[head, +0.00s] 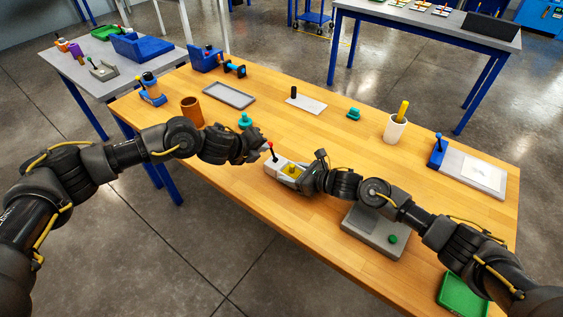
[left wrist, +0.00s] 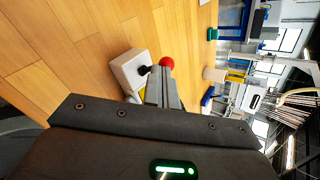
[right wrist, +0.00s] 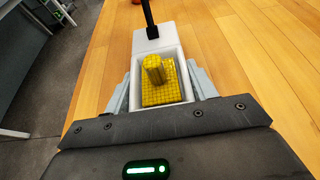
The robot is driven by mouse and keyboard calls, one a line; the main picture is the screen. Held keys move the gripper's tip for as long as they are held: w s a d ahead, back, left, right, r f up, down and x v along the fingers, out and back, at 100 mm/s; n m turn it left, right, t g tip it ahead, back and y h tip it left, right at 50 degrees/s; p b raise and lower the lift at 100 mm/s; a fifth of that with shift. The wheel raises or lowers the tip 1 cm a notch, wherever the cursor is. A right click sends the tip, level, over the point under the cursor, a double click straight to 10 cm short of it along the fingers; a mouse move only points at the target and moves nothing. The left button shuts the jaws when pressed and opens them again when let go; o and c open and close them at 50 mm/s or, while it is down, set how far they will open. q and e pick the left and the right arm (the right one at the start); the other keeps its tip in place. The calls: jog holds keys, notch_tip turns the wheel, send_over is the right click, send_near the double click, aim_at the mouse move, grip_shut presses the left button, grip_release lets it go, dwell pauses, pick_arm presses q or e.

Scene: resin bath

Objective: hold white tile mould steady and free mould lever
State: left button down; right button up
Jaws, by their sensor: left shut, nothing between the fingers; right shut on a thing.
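The white tile mould (head: 272,169) sits on the wooden table with a yellow gridded piece and its knob (right wrist: 153,68) inside. A black lever (right wrist: 149,18) with a red ball (head: 270,146) rises from one end of the mould. My right gripper (head: 303,173) is shut on the mould, its fingers along both side walls. My left gripper (head: 262,146) is shut and empty, close to the lever. In the left wrist view, its closed fingers lie just beside the lever and red ball (left wrist: 167,62); I cannot tell whether they touch.
A grey box with a green button (head: 392,239) stands under my right forearm, with a green tray (head: 462,296) nearby. A teal knobbed piece (head: 245,121), an orange-brown cup (head: 192,112) and a grey tray (head: 229,95) lie beyond my left arm. The table's front edge is close to the mould.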

pick_arm(q)
jog(key=shift+r, duration=0.1)
jog(key=shift+r, duration=0.7)
jog(key=s+d+v, duration=0.2)
jog(key=v, duration=1.1)
jog(key=shift+s+f, duration=0.25)
jog(key=shift+f, duration=0.15)
